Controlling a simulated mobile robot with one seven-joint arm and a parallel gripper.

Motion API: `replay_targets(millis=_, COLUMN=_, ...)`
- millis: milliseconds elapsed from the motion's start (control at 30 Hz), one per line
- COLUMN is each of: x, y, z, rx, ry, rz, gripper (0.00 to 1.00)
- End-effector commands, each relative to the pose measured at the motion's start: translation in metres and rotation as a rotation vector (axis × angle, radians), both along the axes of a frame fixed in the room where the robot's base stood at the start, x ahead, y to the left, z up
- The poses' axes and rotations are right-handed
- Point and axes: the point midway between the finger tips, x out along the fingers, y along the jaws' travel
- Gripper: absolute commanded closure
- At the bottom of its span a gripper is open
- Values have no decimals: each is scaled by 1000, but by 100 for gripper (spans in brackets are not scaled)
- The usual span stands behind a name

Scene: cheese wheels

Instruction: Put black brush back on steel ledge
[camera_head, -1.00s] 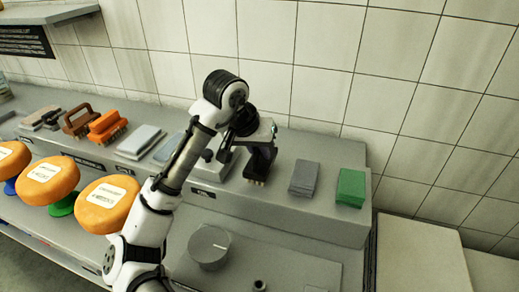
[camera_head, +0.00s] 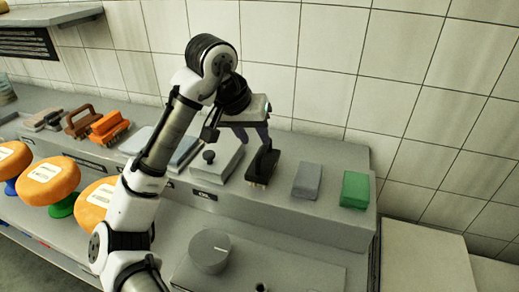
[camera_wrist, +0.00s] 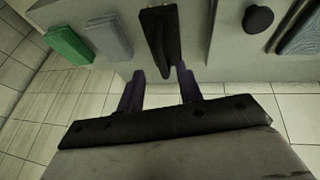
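The black brush (camera_head: 263,165) stands bristles down on the steel ledge (camera_head: 327,212), between a lidded steel box and a grey block. In the wrist view the brush (camera_wrist: 160,38) lies just beyond my fingertips, with its handle end near them. My gripper (camera_head: 256,138) is above and behind the brush, near the wall. In the wrist view my gripper (camera_wrist: 161,74) is open, its two dark fingers apart with nothing between them. The brush appears free of the fingers.
A grey block (camera_head: 307,180) and a green block (camera_head: 354,189) stand right of the brush. A steel box with a black knob (camera_head: 209,156) is to its left. The tiled wall (camera_head: 420,90) rises behind.

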Motion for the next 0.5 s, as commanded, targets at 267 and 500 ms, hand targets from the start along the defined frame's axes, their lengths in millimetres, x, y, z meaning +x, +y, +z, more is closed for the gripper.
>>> replay_targets(millis=267, x=-12, y=12, z=36, rx=1, ry=-1, rz=2, gripper=64)
replay_targets(millis=500, x=-15, y=14, z=45, rx=-1, ry=0, rz=0, gripper=64)
